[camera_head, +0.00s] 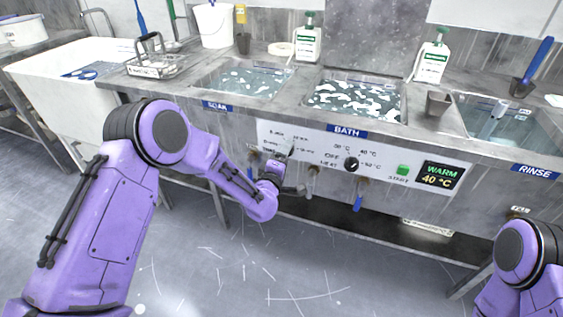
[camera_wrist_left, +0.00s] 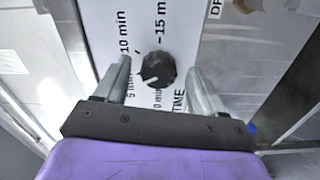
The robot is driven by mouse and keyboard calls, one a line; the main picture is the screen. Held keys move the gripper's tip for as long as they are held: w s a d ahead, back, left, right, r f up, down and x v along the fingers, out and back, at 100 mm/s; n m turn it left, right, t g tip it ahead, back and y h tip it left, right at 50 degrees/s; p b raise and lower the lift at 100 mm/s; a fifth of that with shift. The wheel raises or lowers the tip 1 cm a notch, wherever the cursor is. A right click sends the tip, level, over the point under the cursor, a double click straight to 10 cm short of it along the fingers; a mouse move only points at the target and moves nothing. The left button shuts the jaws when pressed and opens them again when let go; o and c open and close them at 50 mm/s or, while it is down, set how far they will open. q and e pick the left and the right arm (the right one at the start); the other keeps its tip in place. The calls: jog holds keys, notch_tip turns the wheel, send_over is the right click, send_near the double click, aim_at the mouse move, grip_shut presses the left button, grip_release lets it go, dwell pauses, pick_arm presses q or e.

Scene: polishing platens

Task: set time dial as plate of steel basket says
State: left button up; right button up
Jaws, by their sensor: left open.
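The time dial (camera_wrist_left: 157,68) is a dark round knob on a white panel in the left wrist view. Labels around it read 10 min, 15 min, 5 min and TIME, with another partly hidden. A light mark shows on its lower left side, but its exact setting is unclear. My left gripper (camera_wrist_left: 160,80) is open, one finger on each side of the dial; I cannot tell whether they touch it. In the head view my left gripper (camera_head: 285,165) is at the panel and largely covers the dial. The steel basket (camera_head: 152,62) stands at the back left; its plate is too small to read.
The bath panel also has a heat dial (camera_head: 351,164), a green start button (camera_head: 403,170) and a display (camera_head: 440,176) reading WARM 40 °C. Blue-handled taps (camera_head: 358,204) hang below the panel. Soak, bath and rinse basins line the counter. The floor in front is clear.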

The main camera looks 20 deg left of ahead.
pick_arm(q)
jog(key=s, duration=0.9)
jog(key=shift+s+a, duration=0.2)
jog(key=shift+s, duration=0.15)
